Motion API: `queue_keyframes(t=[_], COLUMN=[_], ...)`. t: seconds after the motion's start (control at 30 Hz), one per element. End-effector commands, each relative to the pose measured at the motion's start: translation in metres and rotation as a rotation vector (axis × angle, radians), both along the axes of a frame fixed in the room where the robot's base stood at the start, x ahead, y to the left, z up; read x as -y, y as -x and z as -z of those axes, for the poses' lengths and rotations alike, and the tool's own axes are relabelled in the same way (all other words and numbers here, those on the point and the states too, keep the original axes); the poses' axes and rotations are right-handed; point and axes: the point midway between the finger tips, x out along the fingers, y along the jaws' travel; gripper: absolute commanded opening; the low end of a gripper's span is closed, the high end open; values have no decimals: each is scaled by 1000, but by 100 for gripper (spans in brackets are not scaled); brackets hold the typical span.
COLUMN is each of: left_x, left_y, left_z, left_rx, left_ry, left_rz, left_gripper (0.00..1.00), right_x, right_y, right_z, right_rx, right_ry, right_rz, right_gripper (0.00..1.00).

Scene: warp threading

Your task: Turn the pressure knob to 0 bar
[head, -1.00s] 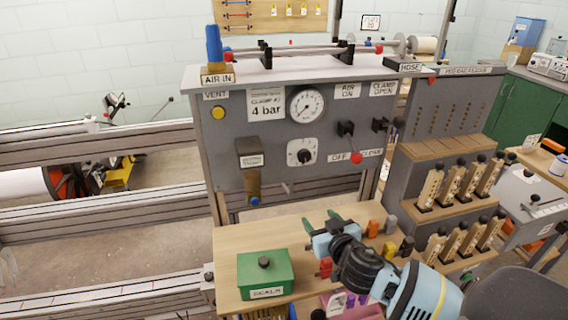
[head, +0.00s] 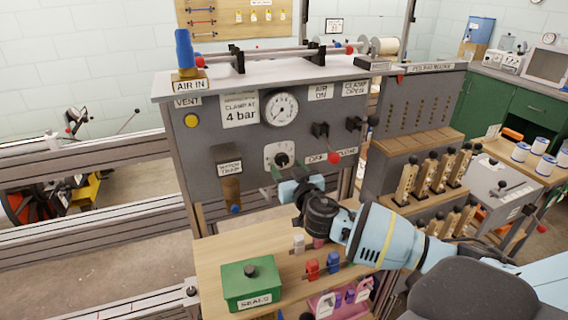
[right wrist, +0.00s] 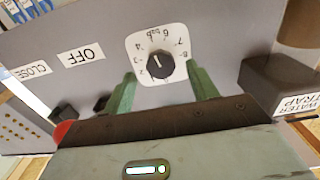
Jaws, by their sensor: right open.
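The pressure knob (head: 282,159) is a small black dial on a white scale plate on the grey panel, below the round gauge (head: 280,110). In the right wrist view the knob (right wrist: 160,65) appears turned over, with figures around it. Its white mark points up and slightly left in that view; the exact value is hard to read. My right gripper (head: 290,172) is just in front of the plate. Its green fingers (right wrist: 162,84) are open, one on each side of the knob, with visible gaps. My left gripper is not in view.
The water trap (head: 229,168) sticks out left of the knob. Black levers (head: 321,130) and the OFF and CLOSE labels are on the right. Below are a wooden table (head: 215,250), a green seals box (head: 251,284) and several small coloured pieces.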

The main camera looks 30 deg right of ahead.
Motion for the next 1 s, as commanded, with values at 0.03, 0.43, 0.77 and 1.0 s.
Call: queue_keyframes(t=[0.03, 0.43, 0.77, 1.0], left_x=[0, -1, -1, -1], left_y=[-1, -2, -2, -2], left_z=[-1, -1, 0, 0], left_rx=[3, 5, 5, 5], left_ry=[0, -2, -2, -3], left_rz=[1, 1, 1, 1], left_gripper=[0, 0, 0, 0], right_x=[2, 7, 7, 7], right_y=[-7, -31, -32, -31], right_z=[-2, 0, 0, 0], right_rx=[3, -1, -1, -1], right_ry=[1, -1, -1, 0], right_rz=[0, 0, -1, -1], right_gripper=[58, 58, 48, 16])
